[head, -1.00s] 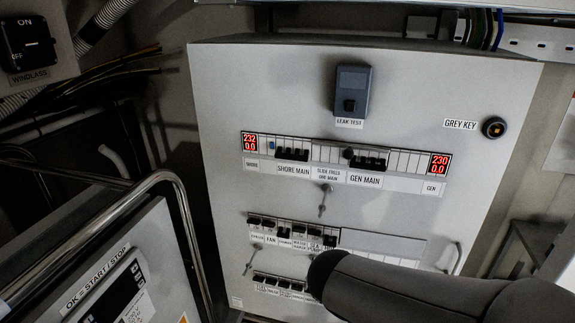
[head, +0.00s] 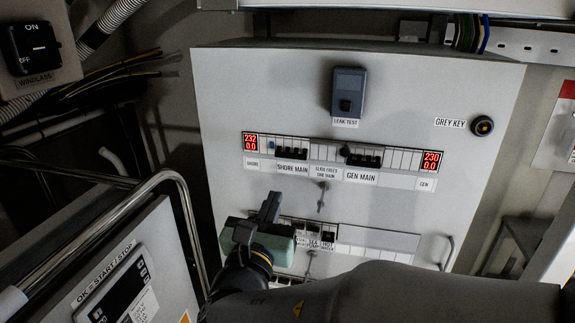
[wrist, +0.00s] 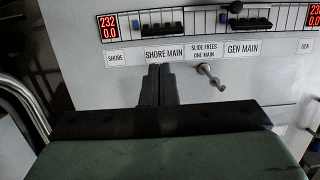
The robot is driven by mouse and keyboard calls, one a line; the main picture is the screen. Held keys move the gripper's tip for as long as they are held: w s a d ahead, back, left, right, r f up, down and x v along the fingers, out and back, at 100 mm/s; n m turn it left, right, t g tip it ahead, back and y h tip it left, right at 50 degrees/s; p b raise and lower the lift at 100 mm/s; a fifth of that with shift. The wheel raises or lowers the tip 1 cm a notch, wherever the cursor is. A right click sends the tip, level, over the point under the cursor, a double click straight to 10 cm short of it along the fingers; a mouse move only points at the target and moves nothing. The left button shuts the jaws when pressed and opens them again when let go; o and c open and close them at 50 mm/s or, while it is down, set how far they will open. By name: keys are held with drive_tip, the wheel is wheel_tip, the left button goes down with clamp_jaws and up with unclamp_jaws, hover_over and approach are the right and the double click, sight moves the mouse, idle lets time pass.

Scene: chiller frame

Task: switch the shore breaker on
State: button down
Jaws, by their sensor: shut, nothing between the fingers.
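The shore breaker is the black toggle group (head: 292,153) above the SHORE MAIN label in the head view. It also shows in the wrist view (wrist: 160,31). My gripper (head: 272,197) is shut and empty, below and a little left of the breaker in the head view. In the wrist view its closed fingertips (wrist: 159,70) lie just under the SHORE MAIN label, with the breaker above them. I cannot tell the gap to the panel. The shore meter (head: 250,142) reads 232 and 0.0 in red. The toggle position is too small to tell.
The gen breaker (head: 364,160) is to the right in the same row, with a slide knob (head: 345,150) beside it. A metal latch (wrist: 209,74) sticks out between the two labels. A handrail (head: 178,182) and a control box (head: 125,280) stand at lower left.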

sight(291, 156)
drive_tip(key=p+x, duration=0.2)
drive_tip(key=x, duration=0.8)
drive_tip(key=shift+d, duration=0.15)
